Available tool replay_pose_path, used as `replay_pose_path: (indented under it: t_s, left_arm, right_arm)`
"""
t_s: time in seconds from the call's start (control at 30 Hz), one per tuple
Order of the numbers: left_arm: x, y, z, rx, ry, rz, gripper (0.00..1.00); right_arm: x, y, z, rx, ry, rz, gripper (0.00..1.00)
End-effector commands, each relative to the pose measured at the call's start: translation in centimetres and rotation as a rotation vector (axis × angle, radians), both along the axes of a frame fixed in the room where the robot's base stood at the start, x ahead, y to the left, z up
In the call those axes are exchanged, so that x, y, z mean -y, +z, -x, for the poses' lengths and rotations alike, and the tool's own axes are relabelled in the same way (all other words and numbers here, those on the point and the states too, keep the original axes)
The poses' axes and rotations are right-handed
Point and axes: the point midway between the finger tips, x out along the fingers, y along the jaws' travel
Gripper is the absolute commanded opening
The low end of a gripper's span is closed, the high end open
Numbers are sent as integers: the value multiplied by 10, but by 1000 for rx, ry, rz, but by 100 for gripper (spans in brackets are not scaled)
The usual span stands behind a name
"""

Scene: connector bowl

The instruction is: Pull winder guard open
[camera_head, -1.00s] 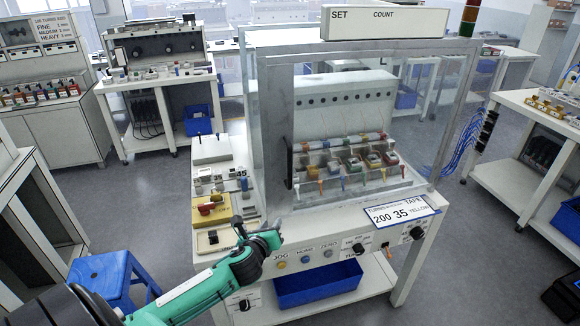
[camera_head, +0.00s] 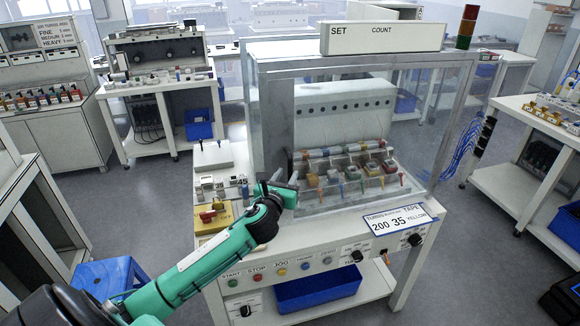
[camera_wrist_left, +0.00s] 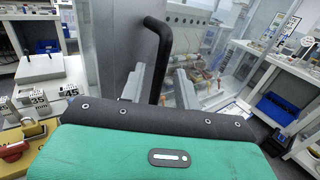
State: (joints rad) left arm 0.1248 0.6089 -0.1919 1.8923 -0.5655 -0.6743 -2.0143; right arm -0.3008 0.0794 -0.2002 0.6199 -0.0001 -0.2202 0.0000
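The winder guard (camera_head: 275,110) is a clear panel in a grey metal frame on the front of the winder. It stands upright, and several coloured spools show behind it. In the left wrist view its black bar handle (camera_wrist_left: 158,45) stands on the grey frame. My left gripper (camera_head: 280,184) is at the guard's lower left edge. In the left wrist view its two grey fingers are apart, one on each side of the handle. I cannot tell whether they touch it. The handle is mostly hidden in the head view. My right gripper is not in view.
A yellow block with a red part (camera_head: 212,214) and a white box sit left of the guard. Knobs and buttons line the bench front below. A blue bin (camera_head: 318,288) is under the bench, and a blue stool (camera_head: 100,278) stands at the left.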

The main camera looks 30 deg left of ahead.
Motion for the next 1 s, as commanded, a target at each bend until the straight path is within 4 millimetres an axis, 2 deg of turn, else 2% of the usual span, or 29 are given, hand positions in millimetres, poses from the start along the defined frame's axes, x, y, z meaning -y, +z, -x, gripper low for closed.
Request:
replay_pose_path:
  t_s: [0.1, 0.3, 0.67, 0.83, 1.0]
  left_arm:
    - [-5, 2, -18, 1, 1, 2, 32]
    - [-9, 1, -34, 1, 0, 2, 32]
    - [-10, -1, -37, -1, 0, 1, 32]
    - [-10, -1, -37, -1, -1, 1, 0]
    - [-10, -1, -37, -1, 0, 1, 0]
  right_arm:
    - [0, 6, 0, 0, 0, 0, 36]
    - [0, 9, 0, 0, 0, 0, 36]
    - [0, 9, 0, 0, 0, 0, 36]
    - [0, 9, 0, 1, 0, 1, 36]
    - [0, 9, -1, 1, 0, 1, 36]
